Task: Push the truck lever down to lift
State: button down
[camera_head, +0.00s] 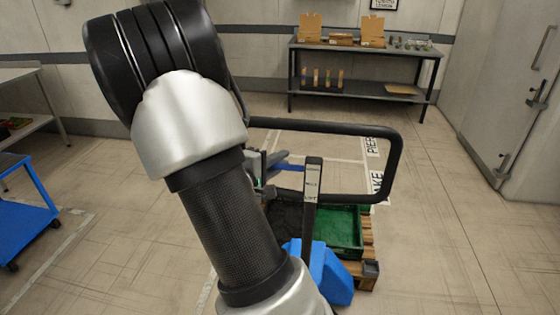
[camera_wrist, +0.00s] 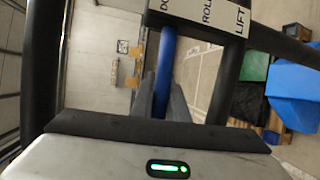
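The truck lever (camera_head: 291,167) is a blue bar beside the black label post (camera_head: 312,180) of the pallet truck's handle. In the wrist view the lever (camera_wrist: 167,45) reaches from behind the label plate (camera_wrist: 207,12) to between my fingers. It sits near the label starting "DO", with "ROLL" and "LIFT" farther along. My gripper (camera_head: 264,168) is left of the post, inside the handle loop (camera_head: 393,170). In the wrist view my gripper (camera_wrist: 161,95) has its fingers on both sides of the lever with hardly any gap, and appears shut on it. The lever's pivot is hidden.
The blue truck body (camera_head: 328,277) and a wooden pallet (camera_head: 366,270) with a green crate (camera_head: 345,232) are below. A blue cart (camera_head: 22,215) stands at left, a workbench (camera_head: 362,94) at the back. Floor to the right is clear.

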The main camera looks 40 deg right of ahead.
jog(key=shift+f, duration=0.1)
jog(key=f+b, duration=0.1)
jog(key=b, duration=0.1)
jog(key=shift+f+n+b, duration=0.3)
jog(key=shift+n+b, duration=0.05)
jog(key=shift+n, duration=0.05)
jog(key=shift+d+f+n+h+b, duration=0.1)
jog(key=shift+f+n+h+b, duration=0.3)
jog(key=shift+b, duration=0.3)
jog(key=shift+s+d+f+n+h+b, duration=0.15)
jog(key=shift+s+n+h+b, duration=0.25)
jog(key=shift+n+b, duration=0.5)
jog(key=shift+w, duration=0.1)
jog(key=c, duration=1.7)
grip_release()
jog(key=shift+c, duration=0.2)
